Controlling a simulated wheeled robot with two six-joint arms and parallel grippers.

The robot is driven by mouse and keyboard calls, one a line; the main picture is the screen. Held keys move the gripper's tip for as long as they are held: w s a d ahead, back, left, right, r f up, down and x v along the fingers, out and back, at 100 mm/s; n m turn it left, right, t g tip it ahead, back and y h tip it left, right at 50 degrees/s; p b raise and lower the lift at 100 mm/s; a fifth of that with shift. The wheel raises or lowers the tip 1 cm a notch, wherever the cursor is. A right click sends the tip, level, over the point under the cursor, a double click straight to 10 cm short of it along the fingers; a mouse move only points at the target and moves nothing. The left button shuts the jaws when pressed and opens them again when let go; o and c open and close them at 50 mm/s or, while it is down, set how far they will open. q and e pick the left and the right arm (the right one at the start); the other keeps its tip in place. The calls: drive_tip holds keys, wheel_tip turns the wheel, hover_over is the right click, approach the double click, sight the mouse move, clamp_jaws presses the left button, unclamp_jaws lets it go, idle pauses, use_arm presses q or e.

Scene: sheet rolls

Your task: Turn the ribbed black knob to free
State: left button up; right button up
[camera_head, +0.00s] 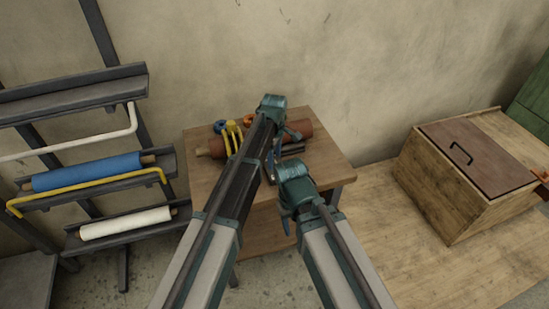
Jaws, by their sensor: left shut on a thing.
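My left arm reaches over the small wooden table (205,184), and its wrist bends down at the table's back.
A yellow clamp-like piece (231,134), a blue piece (220,127) and an orange piece (249,120) are at the brown roll. A rack with a blue roll (88,172) and a white roll (125,224) stands left. A wooden box (440,188) stands right.

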idle(0.3)
use_arm(q)
drive_tip(key=o, duration=1.4)
drive_tip(key=shift+r, duration=0.1)
wheel_tip(320, 180, up, 14)
drive_tip(key=p, duration=1.4)
drive_tip(key=shift+f, duration=0.2)
